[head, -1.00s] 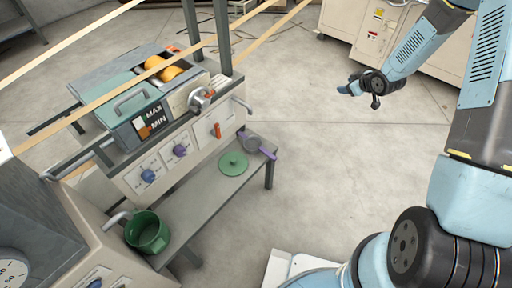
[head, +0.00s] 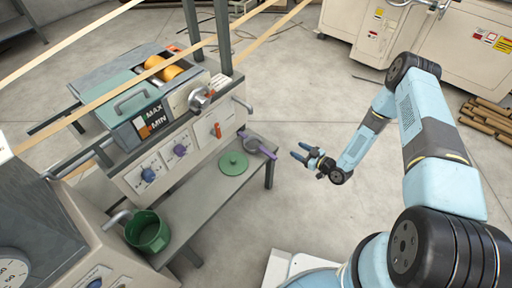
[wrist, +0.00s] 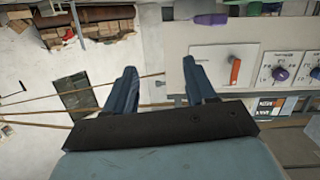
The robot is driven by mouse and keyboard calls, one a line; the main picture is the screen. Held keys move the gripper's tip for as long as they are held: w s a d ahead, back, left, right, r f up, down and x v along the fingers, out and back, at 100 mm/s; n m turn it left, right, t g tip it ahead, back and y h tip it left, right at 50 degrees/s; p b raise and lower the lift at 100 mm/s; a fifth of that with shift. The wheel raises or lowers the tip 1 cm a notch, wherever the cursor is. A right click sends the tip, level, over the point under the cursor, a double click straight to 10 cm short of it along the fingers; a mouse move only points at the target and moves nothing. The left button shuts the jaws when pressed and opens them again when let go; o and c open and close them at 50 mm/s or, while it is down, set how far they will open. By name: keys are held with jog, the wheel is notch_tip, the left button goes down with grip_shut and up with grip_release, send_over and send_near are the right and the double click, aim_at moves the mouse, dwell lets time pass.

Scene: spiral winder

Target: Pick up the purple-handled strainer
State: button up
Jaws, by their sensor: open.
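The purple-handled strainer (head: 251,141) lies at the right end of the grey bench below the machine panel. Its round grey bowl is on the bench and its purple handle points right, toward the bench's edge. My gripper (head: 298,152) is open and empty, a short way to the right of the handle and apart from it. In the wrist view my gripper's blue fingers (wrist: 160,88) stand wide apart with nothing between them. A purple piece (wrist: 210,19) at the top of the wrist view looks like the strainer's handle.
A green lid (head: 233,163) lies beside the strainer on the bench (head: 200,205). A green pot (head: 148,232) stands at the bench's near left end. The machine panel (head: 165,160) with knobs and a red lever rises behind. The floor right of the bench is clear.

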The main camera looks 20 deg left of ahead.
jog(key=m+y, duration=0.1)
jog(key=y, duration=0.1)
send_near(269, 152)
jog(key=s+v, duration=0.1)
jog(key=v, duration=0.3)
jog(key=shift+t, duration=0.4)
jog(key=x, duration=0.9)
jog(key=f+x, duration=0.1)
jog(key=x, duration=0.4)
jog(key=shift+w+a, duration=0.1)
jog(key=shift+w, duration=0.1)
grip_shut()
